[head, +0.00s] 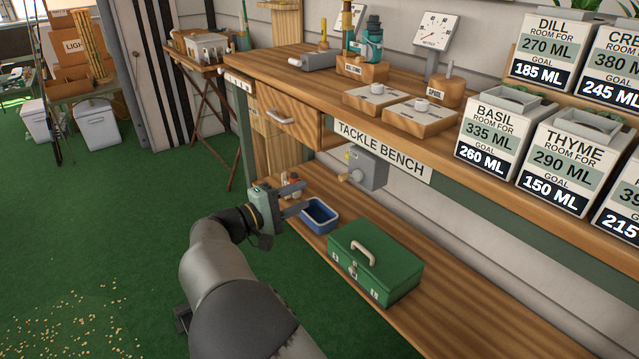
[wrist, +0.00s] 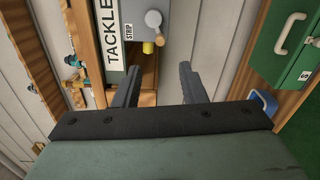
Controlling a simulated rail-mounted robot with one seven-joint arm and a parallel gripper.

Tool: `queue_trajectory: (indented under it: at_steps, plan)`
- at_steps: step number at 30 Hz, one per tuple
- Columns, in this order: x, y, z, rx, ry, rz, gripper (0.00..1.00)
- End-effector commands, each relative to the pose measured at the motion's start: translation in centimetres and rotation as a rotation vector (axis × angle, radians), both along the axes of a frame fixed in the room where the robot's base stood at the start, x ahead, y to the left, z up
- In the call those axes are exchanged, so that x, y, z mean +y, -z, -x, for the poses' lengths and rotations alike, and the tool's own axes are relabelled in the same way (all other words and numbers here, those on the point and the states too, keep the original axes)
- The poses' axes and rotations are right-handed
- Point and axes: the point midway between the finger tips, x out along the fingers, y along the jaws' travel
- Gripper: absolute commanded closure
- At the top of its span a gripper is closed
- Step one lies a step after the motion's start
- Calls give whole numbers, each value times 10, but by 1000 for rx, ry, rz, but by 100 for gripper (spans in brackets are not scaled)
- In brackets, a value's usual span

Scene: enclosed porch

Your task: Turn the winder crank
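A grey box (head: 370,167) is fixed under the bench edge by the "TACKLE BENCH" sign, with a pale knob (head: 344,178) and a small yellow knob (head: 347,156) on it. No part is marked as a winder; I cannot tell for certain that this is its crank. In the wrist view a round silver part (wrist: 153,18), a yellow knob (wrist: 147,47) and a "STRIP" label show beyond my fingers. My gripper (head: 306,197) is open and empty, left of and below the box, apart from it. Its two fingers (wrist: 160,70) are spread in the wrist view.
A blue bin (head: 320,215) and a green tackle box (head: 375,262) stand on the lower shelf close to my gripper. A drawer (head: 290,117) is above left. The bench top (head: 290,66) holds a teal reel (head: 370,45), a dial scale and wooden blocks.

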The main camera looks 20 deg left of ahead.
Motion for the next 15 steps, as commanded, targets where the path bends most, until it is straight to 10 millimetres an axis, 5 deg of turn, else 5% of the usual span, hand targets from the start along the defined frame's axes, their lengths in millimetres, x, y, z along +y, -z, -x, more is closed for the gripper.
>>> queue_trajectory:
  at_steps: [6, 15]
  plan:
    - [19, -1, 35, 0, -1, 1, 62]
    - [26, 0, 49, -1, 1, 1, 62]
